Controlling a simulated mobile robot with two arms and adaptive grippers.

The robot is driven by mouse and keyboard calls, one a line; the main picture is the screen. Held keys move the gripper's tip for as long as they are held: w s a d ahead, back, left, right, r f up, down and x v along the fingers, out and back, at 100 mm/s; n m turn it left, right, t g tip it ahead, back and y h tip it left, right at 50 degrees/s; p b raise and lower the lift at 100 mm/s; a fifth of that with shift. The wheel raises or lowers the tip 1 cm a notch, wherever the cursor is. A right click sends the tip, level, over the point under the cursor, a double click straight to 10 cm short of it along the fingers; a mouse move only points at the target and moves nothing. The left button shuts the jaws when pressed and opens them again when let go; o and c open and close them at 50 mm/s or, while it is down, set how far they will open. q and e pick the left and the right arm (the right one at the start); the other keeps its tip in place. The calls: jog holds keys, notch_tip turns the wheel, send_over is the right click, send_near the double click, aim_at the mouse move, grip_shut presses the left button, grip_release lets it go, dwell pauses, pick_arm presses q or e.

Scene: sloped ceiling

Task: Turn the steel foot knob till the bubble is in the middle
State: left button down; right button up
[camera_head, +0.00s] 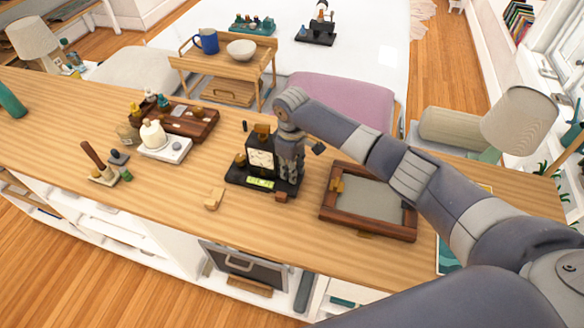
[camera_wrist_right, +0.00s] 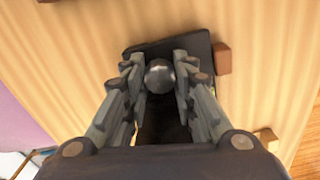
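A device with a black base (camera_head: 236,178) and a pale-faced upright body (camera_head: 260,158) stands on the wooden counter. A bright yellow-green level vial (camera_head: 260,183) is at the front of the base; its bubble is too small to make out. My right gripper (camera_head: 291,176) points down at the right end of the base and hides the knob in the head view. In the right wrist view, the round steel foot knob (camera_wrist_right: 160,77) sits between the fingertips of my right gripper (camera_wrist_right: 160,80), which close against both its sides with no clear gap. My left gripper is out of view.
A wood-framed tray (camera_head: 327,206) lies right of the device, under my right forearm. A small wooden block (camera_head: 214,198) lies front left. A white-based item (camera_head: 165,151), a dark wooden tray (camera_head: 205,124) and stamps (camera_head: 98,160) stand farther left.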

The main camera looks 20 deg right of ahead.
jog(key=shift+r+n+p, duration=0.15)
jog(key=shift+n+p, duration=0.45)
jog(key=shift+n, duration=1)
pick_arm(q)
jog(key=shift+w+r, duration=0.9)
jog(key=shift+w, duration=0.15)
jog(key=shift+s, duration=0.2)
pick_arm(e)
jog(key=o, duration=1.1)
jog(key=shift+c, duration=0.2)
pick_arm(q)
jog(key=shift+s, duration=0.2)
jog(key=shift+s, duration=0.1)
